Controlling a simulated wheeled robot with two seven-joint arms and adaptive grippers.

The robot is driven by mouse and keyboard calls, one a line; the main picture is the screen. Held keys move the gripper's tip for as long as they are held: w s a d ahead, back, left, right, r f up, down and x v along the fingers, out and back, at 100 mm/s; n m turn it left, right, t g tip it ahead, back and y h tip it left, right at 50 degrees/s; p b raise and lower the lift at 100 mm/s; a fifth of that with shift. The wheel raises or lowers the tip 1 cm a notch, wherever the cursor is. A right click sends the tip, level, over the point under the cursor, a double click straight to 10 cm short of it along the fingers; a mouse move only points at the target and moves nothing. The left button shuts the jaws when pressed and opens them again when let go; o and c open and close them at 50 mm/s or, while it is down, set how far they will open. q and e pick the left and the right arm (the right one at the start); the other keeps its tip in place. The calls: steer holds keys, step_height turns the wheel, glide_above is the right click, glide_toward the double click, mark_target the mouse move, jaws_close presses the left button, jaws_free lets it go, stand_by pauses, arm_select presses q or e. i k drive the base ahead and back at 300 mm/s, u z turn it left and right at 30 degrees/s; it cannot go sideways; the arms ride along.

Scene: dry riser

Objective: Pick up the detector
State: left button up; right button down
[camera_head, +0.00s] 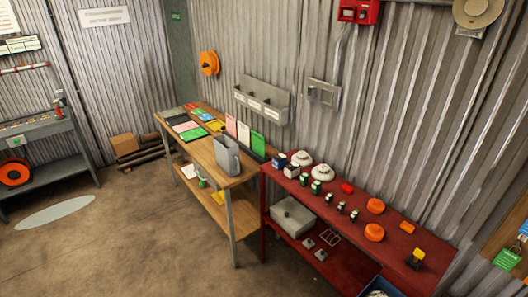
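Two white, round, dome-like detectors stand at the back left of the red table (348,242). One detector (302,158) is nearer the wall corner of the table. The other detector (322,173) is just to its right. They appear apart or nearly touching; I cannot tell which. I cannot tell which one the task means. Neither gripper is in view.
Small boxes (291,171) and cylinders stand in front of the detectors. Orange round pieces (374,232) lie further right. A wooden bench (236,176) with folders (257,146) adjoins on the left. The floor (150,240) before both is clear. A blue bin (382,284) stands at bottom.

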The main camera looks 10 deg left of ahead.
mark_target(302, 157)
steer(key=u, duration=0.35)
steer(key=i, duration=2.15)
steer(key=z, duration=0.6)
